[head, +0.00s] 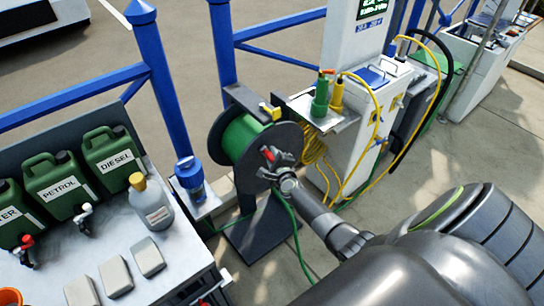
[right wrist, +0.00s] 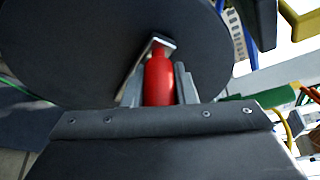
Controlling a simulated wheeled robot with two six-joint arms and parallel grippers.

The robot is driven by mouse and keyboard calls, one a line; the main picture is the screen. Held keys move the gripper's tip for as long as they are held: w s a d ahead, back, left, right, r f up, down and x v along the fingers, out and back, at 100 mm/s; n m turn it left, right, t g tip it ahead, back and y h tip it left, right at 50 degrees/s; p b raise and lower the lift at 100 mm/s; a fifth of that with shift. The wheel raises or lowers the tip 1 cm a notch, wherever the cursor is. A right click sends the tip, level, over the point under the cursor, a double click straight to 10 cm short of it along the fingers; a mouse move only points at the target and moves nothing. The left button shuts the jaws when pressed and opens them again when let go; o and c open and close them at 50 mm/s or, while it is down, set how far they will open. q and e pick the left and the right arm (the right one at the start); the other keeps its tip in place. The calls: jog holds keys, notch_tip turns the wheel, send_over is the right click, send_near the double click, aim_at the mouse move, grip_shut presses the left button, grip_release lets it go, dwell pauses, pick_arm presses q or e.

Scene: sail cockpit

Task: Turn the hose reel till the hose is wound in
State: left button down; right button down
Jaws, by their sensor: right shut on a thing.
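The hose reel (head: 262,158) has black side discs and green hose wound on its drum, on a dark stand. Its near disc (right wrist: 70,50) fills much of the right wrist view. The red crank handle (right wrist: 159,80) sits between my right gripper's fingers, which are shut on it; part of it shows red in the head view (head: 268,153). My right gripper (head: 275,165) is in front of the reel's disc. A length of green hose (head: 295,235) hangs from the reel down to the floor. My left gripper is not in view.
A bench (head: 190,258) at left bears green jerrycans (head: 57,182), a bottle (head: 152,203) and grey blocks. A blue-topped item (head: 189,175) stands beside the reel. A white pedestal (head: 352,120) with yellow hoses is right of it. Blue railings (head: 160,85) run behind.

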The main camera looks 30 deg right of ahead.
jog(key=c, duration=1.2)
grip_release()
jog(key=shift+o, duration=0.2)
jog(key=shift+s, duration=0.1)
jog(key=p+v, duration=0.4)
jog(key=v, duration=1.3)
jog(key=shift+s+a, duration=0.1)
